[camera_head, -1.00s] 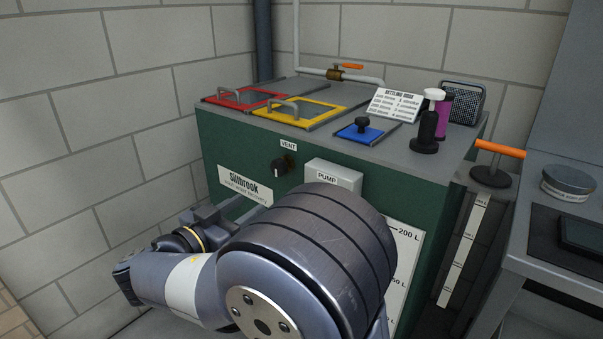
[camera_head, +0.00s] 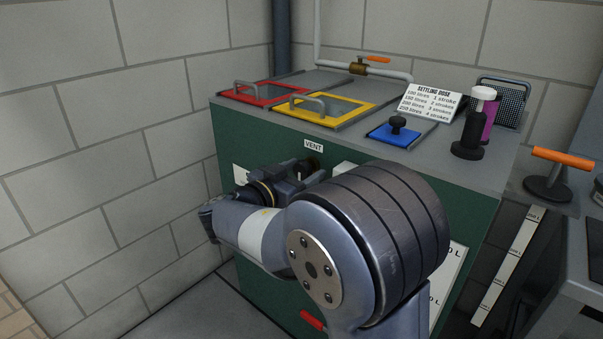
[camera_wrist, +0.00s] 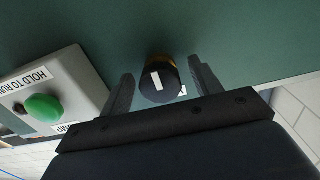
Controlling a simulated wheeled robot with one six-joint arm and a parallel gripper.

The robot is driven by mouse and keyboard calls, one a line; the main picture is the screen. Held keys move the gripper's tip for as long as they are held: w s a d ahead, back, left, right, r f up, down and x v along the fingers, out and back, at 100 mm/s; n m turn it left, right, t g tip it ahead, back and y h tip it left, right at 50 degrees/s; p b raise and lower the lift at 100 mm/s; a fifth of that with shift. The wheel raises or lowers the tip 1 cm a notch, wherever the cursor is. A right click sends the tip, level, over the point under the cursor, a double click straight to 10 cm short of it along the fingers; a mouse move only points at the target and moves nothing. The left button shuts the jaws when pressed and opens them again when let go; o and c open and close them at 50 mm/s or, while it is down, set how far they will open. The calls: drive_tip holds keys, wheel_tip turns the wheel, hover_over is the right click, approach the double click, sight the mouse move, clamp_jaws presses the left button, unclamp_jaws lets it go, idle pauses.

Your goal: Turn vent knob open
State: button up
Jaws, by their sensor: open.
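The vent knob (camera_wrist: 158,82) is black and round with a white pointer mark. It sits on the dark green tank front (camera_wrist: 215,35). My gripper (camera_wrist: 160,70) is open, with one finger on each side of the knob and a visible gap to each finger. In the head view my gripper (camera_head: 310,172) is at the tank front just below the VENT label (camera_head: 314,146), and it hides most of the knob. A small white label beside the knob is mostly covered in the wrist view.
The grey pump box with a green button (camera_wrist: 43,107) is beside the left finger in the wrist view. On the tank top are red (camera_head: 262,93) and yellow (camera_head: 325,106) framed hatches, a blue plate (camera_head: 394,133) and a dosing pump (camera_head: 468,135). A block wall stands left.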

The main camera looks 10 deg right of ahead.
drive_tip(key=shift+c, duration=0.2)
drive_tip(key=c, duration=0.9)
drive_tip(key=shift+f+n, duration=0.1)
drive_tip(key=shift+n, duration=0.2)
drive_tip(key=n+b, duration=0.1)
drive_tip(key=n, duration=0.1)
drive_tip(key=shift+n, duration=0.3)
drive_tip(key=n, duration=0.5)
drive_tip(key=shift+s+d, duration=0.1)
drive_tip(key=n, duration=0.2)
drive_tip(key=n+p, duration=0.1)
drive_tip(key=n, duration=0.2)
drive_tip(key=shift+r+n+p, duration=0.25)
drive_tip(key=shift+n+p, duration=1.25)
drive_tip(key=shift+n, duration=0.8)
drive_tip(key=shift+f, duration=0.1)
